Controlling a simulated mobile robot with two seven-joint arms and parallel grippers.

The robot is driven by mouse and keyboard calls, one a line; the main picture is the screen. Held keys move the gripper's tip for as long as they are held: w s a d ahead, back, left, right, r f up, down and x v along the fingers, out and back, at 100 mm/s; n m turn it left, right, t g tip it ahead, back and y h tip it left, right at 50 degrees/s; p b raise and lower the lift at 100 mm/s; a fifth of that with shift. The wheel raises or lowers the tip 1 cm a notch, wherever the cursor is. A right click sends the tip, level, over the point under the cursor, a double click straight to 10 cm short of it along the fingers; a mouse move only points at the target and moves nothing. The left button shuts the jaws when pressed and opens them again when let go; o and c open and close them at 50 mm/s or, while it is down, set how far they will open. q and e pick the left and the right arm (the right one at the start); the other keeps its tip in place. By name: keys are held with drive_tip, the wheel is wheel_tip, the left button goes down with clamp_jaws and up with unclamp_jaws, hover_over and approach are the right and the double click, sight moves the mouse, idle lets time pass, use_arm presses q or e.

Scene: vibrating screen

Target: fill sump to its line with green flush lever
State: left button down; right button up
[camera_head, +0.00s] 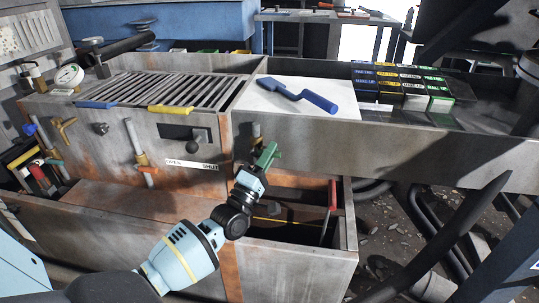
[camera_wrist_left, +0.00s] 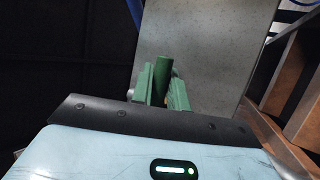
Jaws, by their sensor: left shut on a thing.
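The green flush lever (camera_wrist_left: 162,76) shows in the left wrist view as a dark green upright handle between the lighter green fingers of my left gripper (camera_wrist_left: 163,92). In the head view my left gripper (camera_head: 265,157) is shut on it at the front of the steel housing, beside a brass fitting (camera_head: 256,132); the fingers hide most of the lever. The sump (camera_head: 300,252) is the open steel trough below, with a yellow line (camera_head: 275,220) on its inner wall. Its inside is dark and I cannot tell the liquid level. My right gripper is not in view.
A slotted screen deck (camera_head: 175,90) lies behind with blue and yellow bars. A red-handled rod (camera_head: 329,205) stands in the sump. An orange-handled valve (camera_head: 146,168) is at left.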

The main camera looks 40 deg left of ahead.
use_arm(q)
drive_tip(key=shift+n, duration=0.4)
drive_tip(key=n+y, duration=0.3)
drive_tip(key=shift+r+b, duration=0.3)
drive_tip(key=shift+b, duration=0.1)
drive_tip(key=n+y, duration=0.2)
drive_tip(key=n, duration=0.1)
drive_tip(key=shift+r+y, duration=0.3)
drive_tip(key=shift+y, duration=0.1)
drive_tip(key=shift+s+a+r+n+g+y+b, duration=0.1)
drive_tip(key=shift+n+g+y+b, duration=0.15)
drive_tip(key=shift+n+y, duration=0.5)
drive_tip(key=shift+a+r+n+g+y+b, duration=0.1)
drive_tip(key=shift+r+n+g+y, duration=0.1)
drive_tip(key=shift+n+y, duration=0.5)
drive_tip(key=shift+s+r+n+g+y+b, duration=0.1)
drive_tip(key=shift+n+g+y+b, duration=0.25)
drive_tip(key=shift+n, duration=0.6)
drive_tip(key=shift+a+r+n+y, duration=0.1)
drive_tip(key=shift+n+y, duration=0.6)
drive_tip(key=shift+n, duration=0.2)
drive_tip(key=c, duration=1.5)
unclamp_jaws()
drive_tip(key=shift+o, duration=0.7)
